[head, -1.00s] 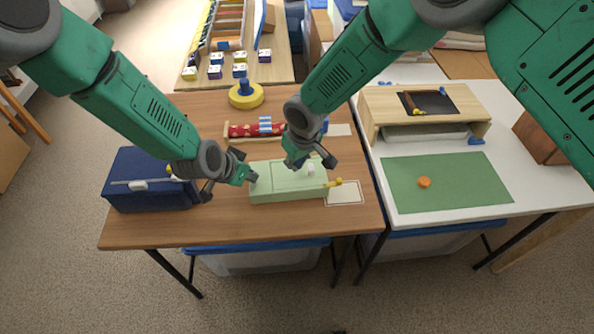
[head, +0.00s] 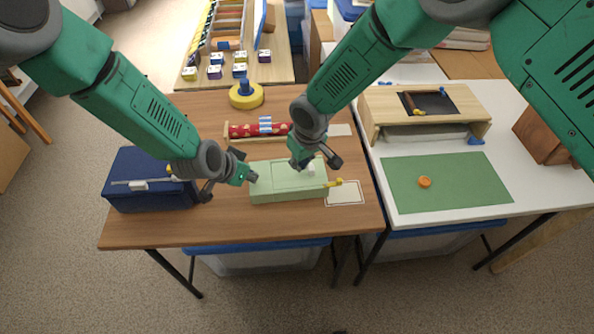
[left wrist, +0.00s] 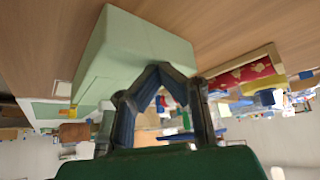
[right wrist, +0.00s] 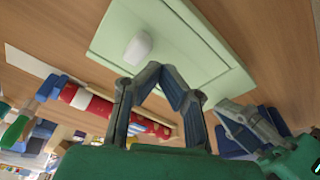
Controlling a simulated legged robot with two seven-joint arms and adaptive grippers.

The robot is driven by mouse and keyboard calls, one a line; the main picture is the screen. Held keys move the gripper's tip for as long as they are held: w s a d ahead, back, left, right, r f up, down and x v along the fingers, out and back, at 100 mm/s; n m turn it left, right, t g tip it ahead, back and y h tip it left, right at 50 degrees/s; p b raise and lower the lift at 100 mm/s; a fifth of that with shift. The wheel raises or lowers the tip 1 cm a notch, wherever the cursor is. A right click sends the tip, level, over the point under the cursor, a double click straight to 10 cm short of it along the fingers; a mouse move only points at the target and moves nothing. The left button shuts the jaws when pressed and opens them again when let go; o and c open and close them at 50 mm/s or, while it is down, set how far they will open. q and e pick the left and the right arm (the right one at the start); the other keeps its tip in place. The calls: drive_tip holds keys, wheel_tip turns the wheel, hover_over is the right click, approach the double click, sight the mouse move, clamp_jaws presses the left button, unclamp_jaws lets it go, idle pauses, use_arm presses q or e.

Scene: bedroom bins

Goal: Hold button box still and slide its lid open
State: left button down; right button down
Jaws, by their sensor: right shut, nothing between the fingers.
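The button box is a pale green box (head: 268,192) on the wooden table. Its lid (head: 285,176) has a white knob (head: 311,169) towards the right end; the knob also shows in the right wrist view (right wrist: 137,48). My left gripper (head: 249,178) is at the box's left end, fingertips together and close against its end wall (left wrist: 150,45); I cannot tell if they press on it. My right gripper (head: 307,165) is shut and empty, low over the lid beside the knob. Its fingers partly hide the lid in the head view. Contact with the knob is unclear.
A dark blue box (head: 150,180) stands left of the button box. A red patterned roll (head: 250,131) in a wooden holder lies behind it. A yellow key-like piece (head: 335,183) is at its right end, near a white-outlined card (head: 345,194). The table's front strip is clear.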

sight(313, 168)
drive_tip(key=shift+s+d, duration=0.1)
drive_tip(key=shift+d, duration=1.5)
idle(1.0)
drive_tip(key=shift+d+r, duration=0.25)
drive_tip(key=shift+d, duration=0.4)
idle(0.5)
drive_tip(key=shift+w+d+f, duration=0.15)
drive_tip(key=shift+d, duration=1.25)
drive_tip(key=shift+w+d+f, duration=0.1)
drive_tip(key=shift+d, duration=1.3)
idle(1.5)
